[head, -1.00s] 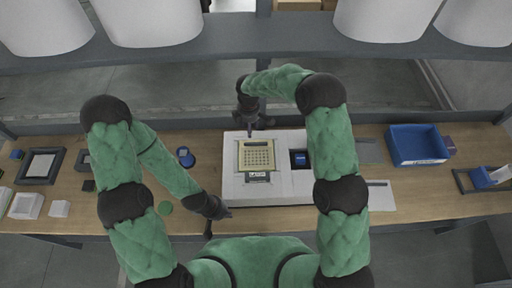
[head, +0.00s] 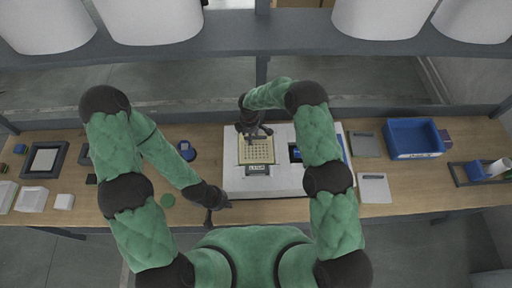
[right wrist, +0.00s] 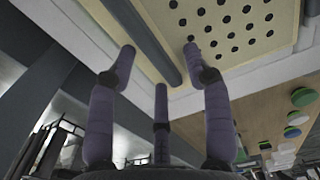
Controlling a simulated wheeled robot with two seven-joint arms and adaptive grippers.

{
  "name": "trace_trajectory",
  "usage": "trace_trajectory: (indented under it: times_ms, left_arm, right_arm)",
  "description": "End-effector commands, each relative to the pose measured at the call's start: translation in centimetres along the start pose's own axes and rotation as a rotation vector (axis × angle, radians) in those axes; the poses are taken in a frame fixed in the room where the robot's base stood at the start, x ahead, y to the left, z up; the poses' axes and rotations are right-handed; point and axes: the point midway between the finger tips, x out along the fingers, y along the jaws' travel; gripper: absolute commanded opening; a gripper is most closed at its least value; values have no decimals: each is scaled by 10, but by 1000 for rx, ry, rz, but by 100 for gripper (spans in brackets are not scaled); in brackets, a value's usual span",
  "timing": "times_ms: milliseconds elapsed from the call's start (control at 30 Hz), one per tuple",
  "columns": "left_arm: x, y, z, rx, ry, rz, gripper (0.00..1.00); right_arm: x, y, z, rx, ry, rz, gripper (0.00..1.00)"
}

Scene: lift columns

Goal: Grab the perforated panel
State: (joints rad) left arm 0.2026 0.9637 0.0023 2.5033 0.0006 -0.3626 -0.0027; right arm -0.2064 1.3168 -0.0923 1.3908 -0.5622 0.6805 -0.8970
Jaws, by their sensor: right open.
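The perforated panel (head: 257,152) is a cream plate with rows of dark holes. It lies on top of a white machine (head: 240,187) on the table. My right gripper (head: 256,131) is at the panel's far edge in the head view. In the right wrist view, its purple fingers (right wrist: 160,65) are spread open, with the panel (right wrist: 232,22) and its holes beyond the tips. I cannot tell whether any finger touches it. My left gripper (head: 222,204) is low at the machine's near left corner, and its jaws are too small to read.
A blue bin (head: 414,138) stands at the right of the table. A blue round item (head: 186,150) is left of the machine. A dark frame (head: 45,159) and white boxes (head: 32,199) are at the far left. A shelf beam (head: 300,48) crosses behind the table.

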Motion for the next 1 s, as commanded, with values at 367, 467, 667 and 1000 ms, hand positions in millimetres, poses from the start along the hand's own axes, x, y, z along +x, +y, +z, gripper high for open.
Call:
trace_trajectory:
  times_ms: [367,467,667,1000]
  left_arm:
    - [0,0,0,0,0,0,0]
    - [0,0,0,0,0,0,0]
    - [0,0,0,0,0,0,0]
    - [5,-2,0,0,0,0,0]
  right_arm:
    - [1,0,0,0,0,0,8]
    - [1,0,0,0,0,0,0]
    - [0,0,0,1,0,0,0]
    - [-8,1,0,2,1,2,0]
